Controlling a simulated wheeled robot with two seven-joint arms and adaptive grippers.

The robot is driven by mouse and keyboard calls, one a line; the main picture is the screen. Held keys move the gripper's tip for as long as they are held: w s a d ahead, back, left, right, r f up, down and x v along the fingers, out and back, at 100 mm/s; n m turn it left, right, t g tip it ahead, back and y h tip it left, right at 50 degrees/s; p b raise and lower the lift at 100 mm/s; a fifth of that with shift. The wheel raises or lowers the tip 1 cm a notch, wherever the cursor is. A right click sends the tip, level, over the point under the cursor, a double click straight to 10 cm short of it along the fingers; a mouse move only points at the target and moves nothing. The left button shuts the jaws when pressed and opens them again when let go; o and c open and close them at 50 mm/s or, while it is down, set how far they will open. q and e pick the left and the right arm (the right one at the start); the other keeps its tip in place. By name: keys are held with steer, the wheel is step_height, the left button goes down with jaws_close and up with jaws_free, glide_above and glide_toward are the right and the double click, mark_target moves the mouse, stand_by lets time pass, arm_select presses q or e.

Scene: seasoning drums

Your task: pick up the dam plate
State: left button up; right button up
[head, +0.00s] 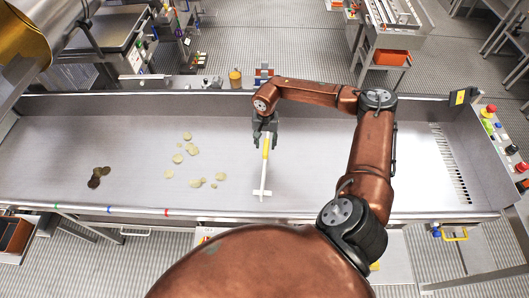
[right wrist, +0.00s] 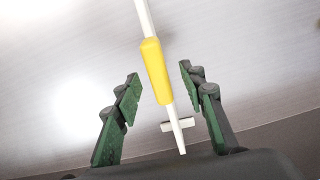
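The dam plate (head: 263,178) looks like a thin white rod with a yellow sleeve and a short white crosspiece at its near end. It lies in the middle of the metal trough (head: 330,150). My right gripper (head: 266,136) is at the far end of the rod, by the yellow sleeve. In the right wrist view the gripper (right wrist: 159,74) is open, with a green-padded finger on each side of the yellow sleeve (right wrist: 155,70) and a gap to both. A short white crosspiece (right wrist: 178,126) also shows near the palm. My left gripper is not in view.
Several pale chips (head: 192,149) lie left of the rod, and a few dark pieces (head: 98,176) lie farther left. A slotted grate (head: 450,165) is at the trough's right end. Control buttons (head: 490,124) line the right edge. A gold drum (head: 22,50) hangs at upper left.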

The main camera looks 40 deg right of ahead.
mark_target(266, 146)
step_height(266, 146, down, 4)
steer(key=shift+d+r+p, duration=0.1)
steer(key=shift+d+p, duration=0.05)
steer(key=shift+p, duration=0.45)
steer(key=shift+s+f, duration=0.1)
steer(key=shift+f, duration=0.45)
steer(key=c, duration=0.8)
jaws_close()
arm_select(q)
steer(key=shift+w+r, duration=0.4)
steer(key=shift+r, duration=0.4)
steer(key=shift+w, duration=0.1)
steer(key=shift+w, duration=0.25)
